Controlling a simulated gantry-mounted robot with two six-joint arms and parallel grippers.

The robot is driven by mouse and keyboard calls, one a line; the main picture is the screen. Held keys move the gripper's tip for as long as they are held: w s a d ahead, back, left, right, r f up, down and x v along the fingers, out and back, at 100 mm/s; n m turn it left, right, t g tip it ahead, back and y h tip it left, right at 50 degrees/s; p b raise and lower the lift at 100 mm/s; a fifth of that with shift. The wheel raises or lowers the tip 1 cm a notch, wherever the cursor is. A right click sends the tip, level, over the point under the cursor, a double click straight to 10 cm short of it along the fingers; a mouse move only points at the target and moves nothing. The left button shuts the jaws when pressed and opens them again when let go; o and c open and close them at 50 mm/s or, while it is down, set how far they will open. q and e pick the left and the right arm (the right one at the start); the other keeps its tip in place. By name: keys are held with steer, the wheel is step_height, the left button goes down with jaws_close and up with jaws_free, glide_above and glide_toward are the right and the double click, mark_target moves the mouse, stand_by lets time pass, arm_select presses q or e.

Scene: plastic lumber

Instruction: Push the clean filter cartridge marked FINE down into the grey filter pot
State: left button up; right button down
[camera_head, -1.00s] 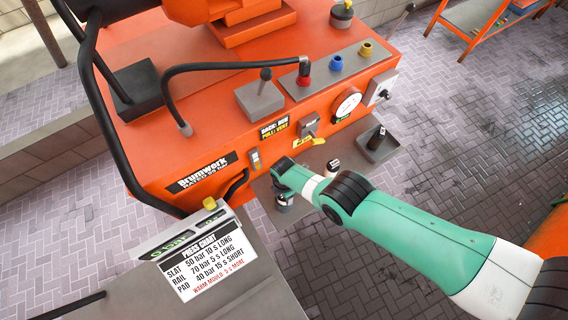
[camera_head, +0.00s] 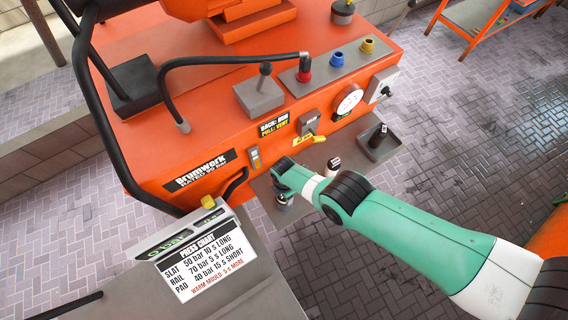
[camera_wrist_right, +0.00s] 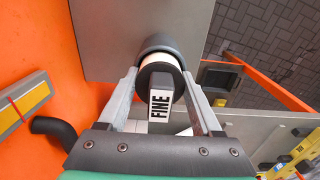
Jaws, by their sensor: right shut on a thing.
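The clean filter cartridge marked FINE (camera_wrist_right: 160,82) has a dark top, a label tab and a white band in the right wrist view. Its lower part is hidden inside the round rim of the grey filter pot (camera_wrist_right: 156,46); some white still shows at the rim. I cannot tell how deep it sits. My right gripper (camera_wrist_right: 161,88) is shut on the cartridge, one finger on each side. In the head view the pot (camera_head: 284,199) stands on the shelf under my right gripper, which hides the cartridge. My left gripper is not in view.
A grey tray (camera_head: 392,150) holds a black item. The orange machine (camera_head: 210,140) rises close behind the pot; a press chart (camera_head: 207,262) stands left.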

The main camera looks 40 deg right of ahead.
steer(key=shift+f, duration=0.15)
jaws_free()
step_height(320, 180, up, 7)
steer(key=p, duration=0.7)
stand_by(0.4)
